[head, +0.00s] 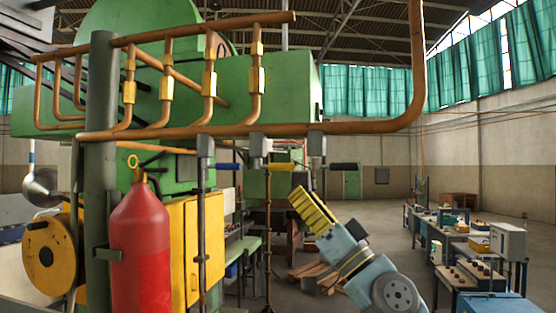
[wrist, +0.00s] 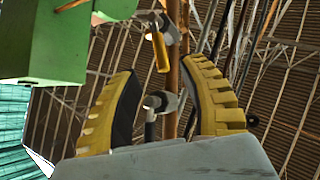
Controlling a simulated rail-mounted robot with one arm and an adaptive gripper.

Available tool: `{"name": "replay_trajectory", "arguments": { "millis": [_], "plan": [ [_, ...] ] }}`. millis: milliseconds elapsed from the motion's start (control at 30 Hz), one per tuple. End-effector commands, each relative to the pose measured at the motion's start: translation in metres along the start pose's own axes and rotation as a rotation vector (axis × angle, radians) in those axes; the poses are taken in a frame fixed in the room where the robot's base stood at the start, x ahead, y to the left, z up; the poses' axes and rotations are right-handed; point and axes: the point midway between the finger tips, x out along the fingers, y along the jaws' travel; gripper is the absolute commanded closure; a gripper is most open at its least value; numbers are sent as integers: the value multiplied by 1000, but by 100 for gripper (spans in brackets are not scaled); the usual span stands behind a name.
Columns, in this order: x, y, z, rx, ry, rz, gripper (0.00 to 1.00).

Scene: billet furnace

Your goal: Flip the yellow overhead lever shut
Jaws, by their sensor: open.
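The yellow lever (head: 280,167) lies level, pointing right from a grey valve (head: 260,147) under the overhead copper pipe. In the wrist view the yellow lever (wrist: 160,52) shows beyond the fingertips, near the top middle. My gripper (head: 305,203) is below and to the right of the yellow lever in the head view, tilted up and left. In the wrist view my gripper (wrist: 165,75) has its yellow fingers apart, with nothing held. A grey valve with a black lever (wrist: 150,130) shows between the fingers in that view; I cannot tell its depth from them.
A blue lever (head: 228,166) and a black lever (head: 345,165) flank the yellow one on the same pipe (head: 390,126). A red cylinder (head: 140,250) and yellow cabinet stand at left. Work tables (head: 470,245) stand at right.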

Motion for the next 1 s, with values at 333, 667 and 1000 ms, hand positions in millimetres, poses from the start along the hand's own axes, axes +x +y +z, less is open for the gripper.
{"name": "replay_trajectory", "arguments": {
  "millis": [333, 667, 1000],
  "plan": [
    [63, -1, -2, 3, -2, -1, 57],
    [87, 1, 0, 3, -1, 2, 57],
    [89, 1, 1, 1, 0, 1, 57]
  ]
}}
